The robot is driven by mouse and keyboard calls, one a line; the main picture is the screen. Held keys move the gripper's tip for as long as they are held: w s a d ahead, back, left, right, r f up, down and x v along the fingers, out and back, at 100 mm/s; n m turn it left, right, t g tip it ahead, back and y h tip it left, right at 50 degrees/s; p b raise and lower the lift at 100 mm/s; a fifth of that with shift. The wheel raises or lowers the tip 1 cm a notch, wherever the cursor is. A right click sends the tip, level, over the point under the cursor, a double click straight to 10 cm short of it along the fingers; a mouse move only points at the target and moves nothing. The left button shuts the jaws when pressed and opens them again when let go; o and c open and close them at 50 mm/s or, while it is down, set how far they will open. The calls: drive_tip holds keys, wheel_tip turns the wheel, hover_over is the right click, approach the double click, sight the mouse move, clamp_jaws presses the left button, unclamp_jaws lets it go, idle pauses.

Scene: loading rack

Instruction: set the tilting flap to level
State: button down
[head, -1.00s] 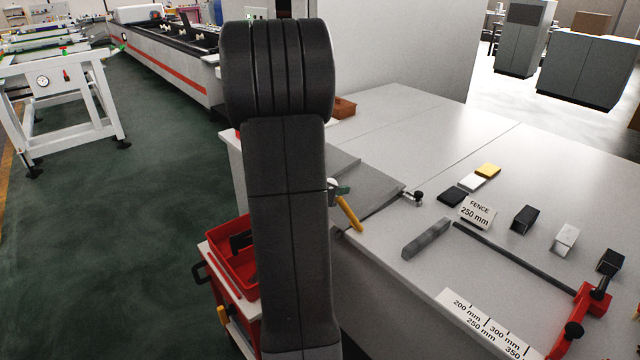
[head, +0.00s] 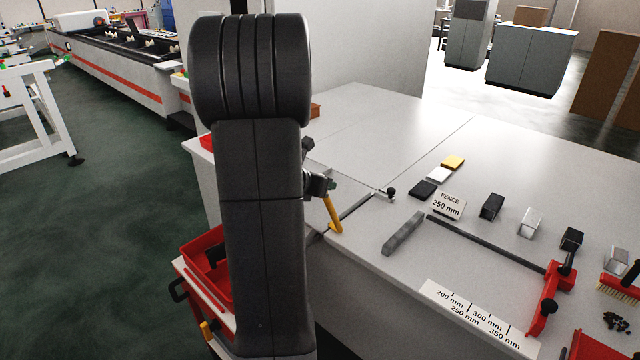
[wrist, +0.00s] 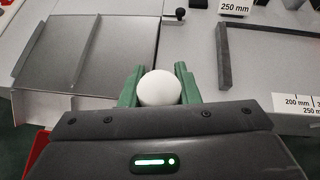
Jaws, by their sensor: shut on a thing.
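The tilting flap (wrist: 88,52) is a grey plate with raised side strips, at the left in the wrist view. In the head view my arm hides most of it, and the part that shows lies close to the tabletop's height; I cannot tell its exact slope. A yellow lever (head: 333,214) stands nearly upright at the table's front edge in the head view. My gripper (wrist: 159,82) has green fingers shut on a white ball knob (wrist: 159,89), which sits at the lever's upper end. In the head view the gripper is partly behind my arm.
The grey table (head: 400,130) has a black knob (head: 390,193) beside the flap. A grey bar (head: 403,233), a fence sign (head: 446,205), small blocks and a red clamp (head: 548,295) lie to the right. A red bin (head: 205,260) stands below at the left.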

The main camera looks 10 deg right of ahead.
drive_tip(key=c, duration=1.5)
unclamp_jaws()
drive_tip(key=shift+w+d+r, duration=0.1)
drive_tip(key=shift+r, duration=0.15)
drive_tip(key=o, duration=0.4)
drive_tip(key=shift+w+d+f, duration=0.1)
drive_tip(key=shift+d, duration=0.05)
drive_tip(key=v, duration=1.4)
drive_tip(key=shift+f, duration=0.15)
drive_tip(key=x, duration=1.3)
drive_tip(key=shift+w+d+f, duration=0.2)
drive_tip(key=shift+w+d, duration=0.05)
drive_tip(key=shift+s+a+r, duration=0.1)
drive_tip(key=shift+a, duration=0.05)
